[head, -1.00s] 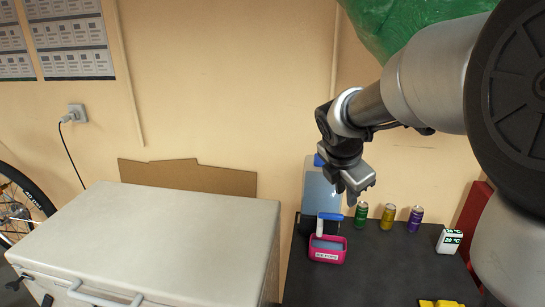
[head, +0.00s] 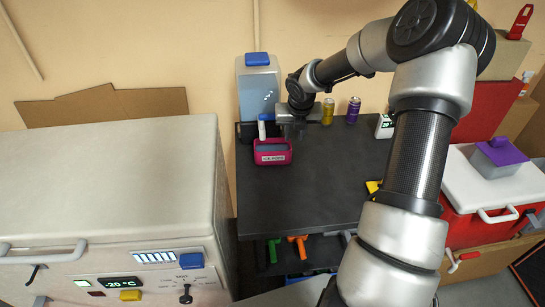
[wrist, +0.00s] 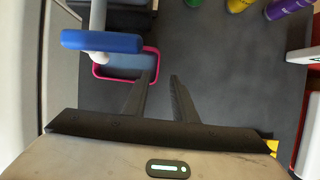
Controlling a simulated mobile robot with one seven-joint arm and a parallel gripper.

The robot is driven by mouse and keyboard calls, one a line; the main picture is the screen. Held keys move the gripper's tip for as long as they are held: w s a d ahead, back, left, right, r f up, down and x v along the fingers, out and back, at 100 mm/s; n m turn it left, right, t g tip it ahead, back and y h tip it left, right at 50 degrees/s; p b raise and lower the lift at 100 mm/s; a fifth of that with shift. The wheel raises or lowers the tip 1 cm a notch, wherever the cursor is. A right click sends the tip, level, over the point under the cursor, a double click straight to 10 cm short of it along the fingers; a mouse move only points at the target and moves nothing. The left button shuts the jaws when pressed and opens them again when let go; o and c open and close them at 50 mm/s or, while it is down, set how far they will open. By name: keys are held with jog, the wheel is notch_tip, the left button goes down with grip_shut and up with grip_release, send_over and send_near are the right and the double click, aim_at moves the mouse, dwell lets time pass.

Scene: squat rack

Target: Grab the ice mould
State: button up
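The ice mould (head: 272,158) is a small pink tray with a label on its front and a grey-blue inside. It sits on the dark table (head: 310,195), below the water dispenser's tap. In the wrist view the ice mould (wrist: 103,72) is partly covered by the blue tap handle (wrist: 100,41). My gripper (wrist: 162,78) is open and empty, with its left fingertip close to the mould's right edge in the picture; I cannot tell the height gap. In the head view my gripper (head: 290,128) is just behind and above the mould's right side.
The water dispenser (head: 258,90) stands at the table's back left. Yellow (head: 328,110) and purple (head: 353,110) cans and a white thermometer (head: 386,126) stand at the back. A large white freezer (head: 110,190) is left, and a red cooler (head: 500,195) right. The table's middle is clear.

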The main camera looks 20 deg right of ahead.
jog(key=b+x, duration=0.2)
jog(key=x, duration=0.6)
jog(key=shift+w+a+f, duration=0.15)
jog(key=shift+w+f, duration=0.05)
jog(key=shift+w, duration=0.05)
grip_shut()
dwell(1.1)
